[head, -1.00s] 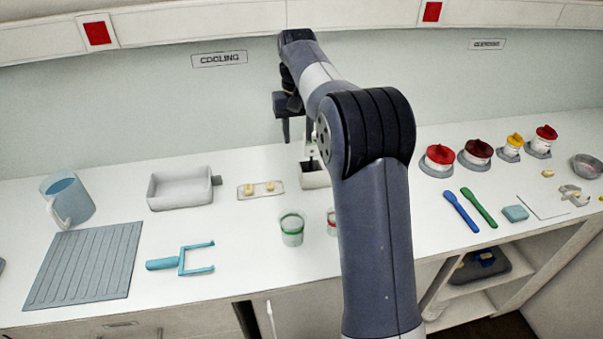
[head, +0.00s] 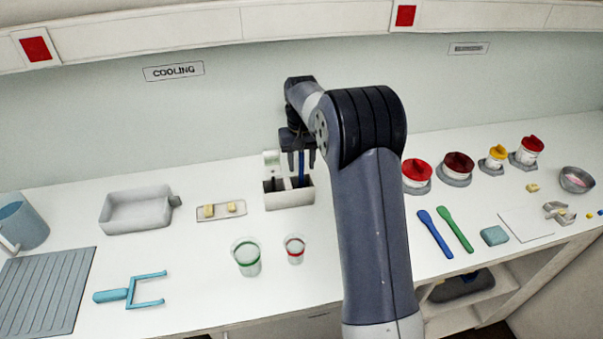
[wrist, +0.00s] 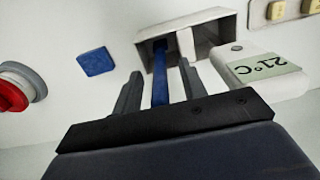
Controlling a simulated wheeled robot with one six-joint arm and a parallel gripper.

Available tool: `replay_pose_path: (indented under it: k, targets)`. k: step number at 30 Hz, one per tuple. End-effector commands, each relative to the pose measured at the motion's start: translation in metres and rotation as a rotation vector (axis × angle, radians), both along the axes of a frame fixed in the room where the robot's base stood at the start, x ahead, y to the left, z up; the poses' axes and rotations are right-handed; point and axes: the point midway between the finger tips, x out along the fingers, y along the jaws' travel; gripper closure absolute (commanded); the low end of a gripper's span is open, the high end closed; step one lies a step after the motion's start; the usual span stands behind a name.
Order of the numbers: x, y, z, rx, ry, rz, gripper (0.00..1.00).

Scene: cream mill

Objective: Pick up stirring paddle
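A blue upright handle (head: 301,170), likely the stirring paddle, stands in a white open-topped holder (head: 290,200) near the back of the counter. Its lower end is hidden inside the holder. In the wrist view the blue handle (wrist: 160,75) runs between the two fingers of my gripper (wrist: 160,88), from the holder (wrist: 207,30) towards my palm. My gripper (head: 299,152) is above the holder, pointing down. The fingers are apart, with visible gaps on both sides of the handle.
A display reading 21°C (wrist: 264,70) stands close beside the holder. A grey tray (head: 135,212) is left. Blue (head: 434,233) and green (head: 455,229) spatulas lie right.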

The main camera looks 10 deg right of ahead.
Motion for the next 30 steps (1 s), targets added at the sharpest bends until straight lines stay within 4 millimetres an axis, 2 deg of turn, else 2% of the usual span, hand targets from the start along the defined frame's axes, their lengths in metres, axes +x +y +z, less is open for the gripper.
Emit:
replay_pose_path:
  k: [8,22,30]
  targets:
    - [0.0000,0.0001,-0.0034,0.000,-0.001,0.000,0.62]
    - [0.0000,0.0001,-0.0029,0.000,-0.001,0.000,1.00]
    - [0.0000,0.0001,-0.0028,0.000,-0.001,0.000,1.00]
